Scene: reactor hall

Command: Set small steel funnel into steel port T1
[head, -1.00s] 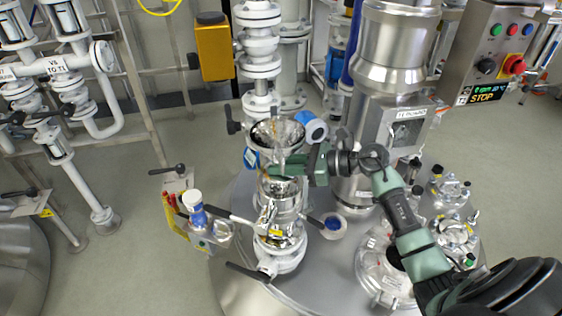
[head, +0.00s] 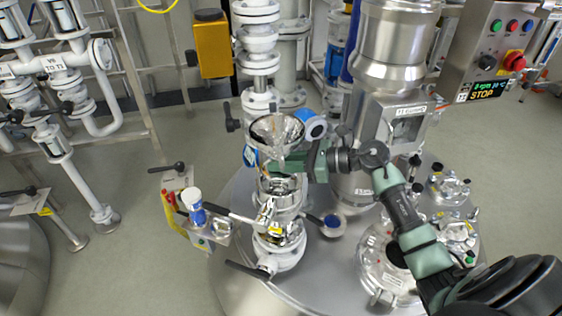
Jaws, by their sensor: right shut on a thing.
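The small steel funnel (head: 277,129) is a shiny open cone, wide mouth up and about upright. My right gripper (head: 287,164) comes in from the right and is shut on the funnel's lower part, below the cone. The gripper hides the stem. Directly below in the picture is an upright steel fitting (head: 279,187) on the vessel lid, which looks like steel port T1; no label is readable. The gripper covers its top, so I cannot tell whether the funnel's stem is inside it or above it. My left gripper is not in view.
A valve handle and steel clamp (head: 266,216) sit below the fitting. A small tray (head: 216,232) with a blue-and-white bottle (head: 193,206) is at left. A blue-lined cup (head: 332,223) is at right. A large steel column (head: 390,75) stands behind my right arm.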

